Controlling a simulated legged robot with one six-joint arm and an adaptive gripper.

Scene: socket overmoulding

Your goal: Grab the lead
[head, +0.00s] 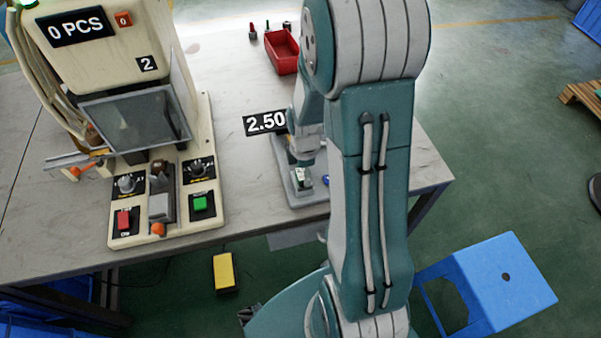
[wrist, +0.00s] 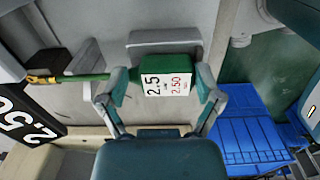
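The lead in the wrist view is a green block (wrist: 174,77) with a white label reading 2.5 and 2.50. A green cable with a yellow section runs left from it. In the head view a small green and white piece (head: 302,178) shows at the grey stand (head: 307,194), below my wrist. My gripper (wrist: 166,84) has its fingers spread on both sides of the block, close to its ends. I cannot tell whether they press on it.
A cream machine (head: 120,60) with red and green buttons stands left on the grey table (head: 230,80). A 2.50 sign (head: 265,122) is beside my wrist. A red bin (head: 282,52) lies behind. A blue stool (head: 490,285) stands on the floor at right.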

